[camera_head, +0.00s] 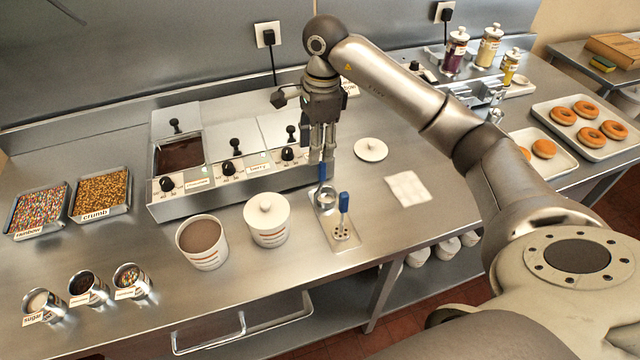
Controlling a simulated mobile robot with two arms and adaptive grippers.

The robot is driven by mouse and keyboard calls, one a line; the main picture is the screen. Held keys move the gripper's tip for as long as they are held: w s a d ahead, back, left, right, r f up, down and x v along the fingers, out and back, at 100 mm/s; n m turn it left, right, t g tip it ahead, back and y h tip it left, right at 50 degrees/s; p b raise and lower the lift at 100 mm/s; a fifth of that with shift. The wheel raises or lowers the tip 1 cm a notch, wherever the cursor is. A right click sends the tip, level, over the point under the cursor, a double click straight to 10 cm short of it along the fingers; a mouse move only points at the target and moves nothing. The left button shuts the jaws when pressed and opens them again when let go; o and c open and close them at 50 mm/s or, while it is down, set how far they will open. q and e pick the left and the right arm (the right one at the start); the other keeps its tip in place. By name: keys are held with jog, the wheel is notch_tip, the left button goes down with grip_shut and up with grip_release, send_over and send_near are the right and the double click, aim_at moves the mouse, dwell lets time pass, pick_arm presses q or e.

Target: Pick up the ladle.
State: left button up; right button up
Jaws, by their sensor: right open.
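The ladle (326,195) has a blue handle and a round metal bowl, and stands upright at the back of a small metal tray (324,222). A second blue-handled utensil with a holed head (343,216) is in front of it on the same tray. My right gripper (322,158) points down, open, with its fingertips at the top of the ladle's handle. I cannot tell whether the handle top is between the fingers or just in front of them. My left gripper is out of view.
A lidded white pot (266,221) and an open pot of brown glaze (202,243) stand left of the tray. The warmer unit (240,178) is close behind. A white lid (370,150) and folded cloth (407,188) lie to the right, with bare counter around them.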

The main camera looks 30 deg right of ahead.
aim_at(324, 174)
jog(key=shift+s+d+r+h, duration=0.1)
jog(key=shift+d+r+h, duration=0.05)
jog(key=shift+d, duration=0.3)
jog(key=shift+d+r+h, duration=0.1)
jog(key=shift+d+h, duration=0.05)
jog(key=shift+d, duration=0.25)
jog(key=shift+d+f, duration=0.2)
notch_tip(324, 174, down, 5)
jog(key=shift+s+r+p, duration=0.1)
jog(key=shift+p, duration=0.85)
jog(key=shift+f, duration=0.25)
notch_tip(324, 174, down, 4)
jog(key=p, duration=0.3)
jog(key=shift+a, duration=0.1)
jog(key=shift+f, duration=0.4)
jog(key=shift+c, duration=0.5)
grip_shut()
